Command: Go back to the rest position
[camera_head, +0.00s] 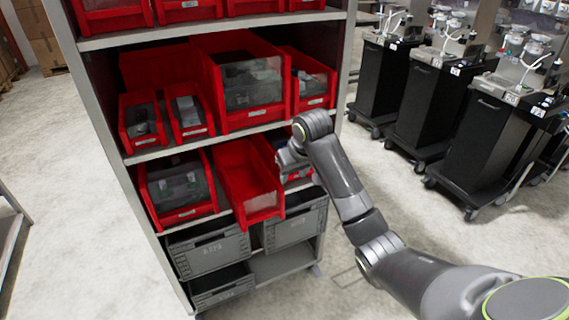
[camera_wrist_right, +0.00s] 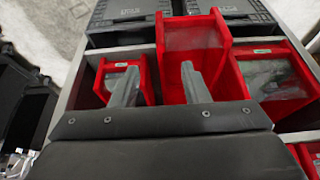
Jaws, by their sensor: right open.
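My right gripper (camera_head: 284,158) is in front of the shelf's middle level, just right of a red bin (camera_head: 252,190) that sticks out past the shelf edge and tilts downward. That bin looks empty. In the right wrist view my right gripper (camera_wrist_right: 160,85) has its two grey fingers apart, with nothing seen held between them. The protruding bin (camera_wrist_right: 195,40) lies just beyond the fingers there. I cannot tell whether a finger touches it. Part of a red bin behind the gripper is hidden by my right arm. My left gripper is not in view.
The shelf rack (camera_head: 150,205) holds several red bins, with grey crates (camera_head: 208,250) on its lower level. Several black carts (camera_head: 477,135) stand at the right. The pale floor (camera_head: 450,245) between the rack and the carts is clear apart from my arm.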

